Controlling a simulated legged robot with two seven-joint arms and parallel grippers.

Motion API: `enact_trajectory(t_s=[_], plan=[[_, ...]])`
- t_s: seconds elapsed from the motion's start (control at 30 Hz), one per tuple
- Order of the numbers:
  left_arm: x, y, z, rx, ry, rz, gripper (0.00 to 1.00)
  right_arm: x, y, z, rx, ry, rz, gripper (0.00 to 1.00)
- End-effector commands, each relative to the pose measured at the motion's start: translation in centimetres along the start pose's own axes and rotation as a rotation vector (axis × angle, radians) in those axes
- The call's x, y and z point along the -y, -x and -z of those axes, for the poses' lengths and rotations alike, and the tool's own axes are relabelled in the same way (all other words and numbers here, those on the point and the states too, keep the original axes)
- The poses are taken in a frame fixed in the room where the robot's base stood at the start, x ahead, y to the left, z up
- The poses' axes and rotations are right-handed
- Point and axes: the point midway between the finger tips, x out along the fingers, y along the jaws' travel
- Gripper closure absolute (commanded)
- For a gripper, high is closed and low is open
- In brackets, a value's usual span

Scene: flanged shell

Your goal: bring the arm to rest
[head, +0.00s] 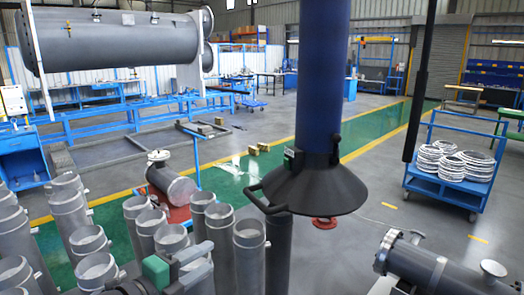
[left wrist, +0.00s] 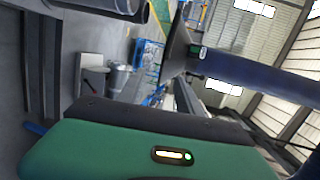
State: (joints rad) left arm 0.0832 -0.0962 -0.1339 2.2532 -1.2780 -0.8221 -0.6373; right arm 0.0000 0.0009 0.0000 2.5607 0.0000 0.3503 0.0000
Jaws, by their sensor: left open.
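My left gripper (head: 192,264) shows at the bottom of the head view, left of centre, with a green housing and grey fingers. It is open, and I see nothing held in it. It appears in front of upright grey pipes; whether it touches any is unclear. The green housing (left wrist: 150,150) fills the lower part of the left wrist view. A grey flanged shell (head: 440,268) lies at the lower right of the head view, away from this gripper and cut off by the frame. My right gripper is not in view.
Several upright grey pipes (head: 73,216) crowd the lower left. A blue duct with a black hood (head: 315,186) hangs near the centre. A blue cart (head: 444,184) carries coiled rings at right. A large grey tank (head: 115,40) is upper left. Open floor lies beyond.

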Motion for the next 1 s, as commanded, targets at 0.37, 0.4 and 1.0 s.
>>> enact_trajectory(t_s=[0.37, 0.4, 1.0], plan=[[-8.6, 0.7, -5.6, 0.392, 0.584, -0.115, 0.59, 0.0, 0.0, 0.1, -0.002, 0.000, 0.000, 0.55], [-10.1, 1.1, -5.9, 0.445, 0.664, -0.134, 0.59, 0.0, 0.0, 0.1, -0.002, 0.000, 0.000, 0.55], [-32.1, 13.3, 4.8, 1.286, 1.784, -0.560, 0.59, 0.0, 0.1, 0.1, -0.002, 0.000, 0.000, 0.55]])
